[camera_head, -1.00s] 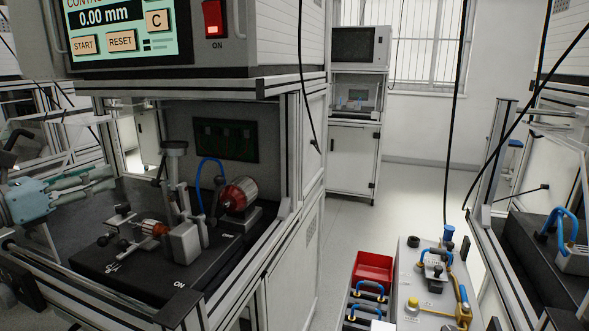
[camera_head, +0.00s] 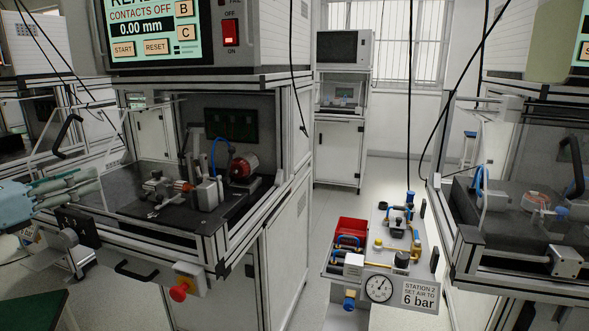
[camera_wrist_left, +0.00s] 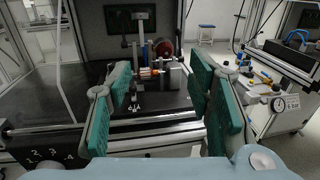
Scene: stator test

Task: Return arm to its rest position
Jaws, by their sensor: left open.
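My left gripper (camera_head: 68,189) comes in from the left edge in the head view, in front of the left test station (camera_head: 205,225). It is open and empty. In the left wrist view its two green-padded fingers (camera_wrist_left: 160,110) stand wide apart, with the station's dark fixture plate beyond them. A rotor with a copper-coloured part (camera_head: 182,186) sits in the fixture on that plate, and it also shows between the fingers in the left wrist view (camera_wrist_left: 150,72). A red motor (camera_head: 243,166) stands behind it. The gripper is apart from these parts. My right gripper is not in view.
A red emergency button (camera_head: 179,292) and a black handle (camera_head: 135,270) stick out from the station's front. A bench with a red bin (camera_head: 351,228) and a pressure gauge (camera_head: 379,288) stands at centre right. Another station (camera_head: 520,260) is at the right. Floor between them is clear.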

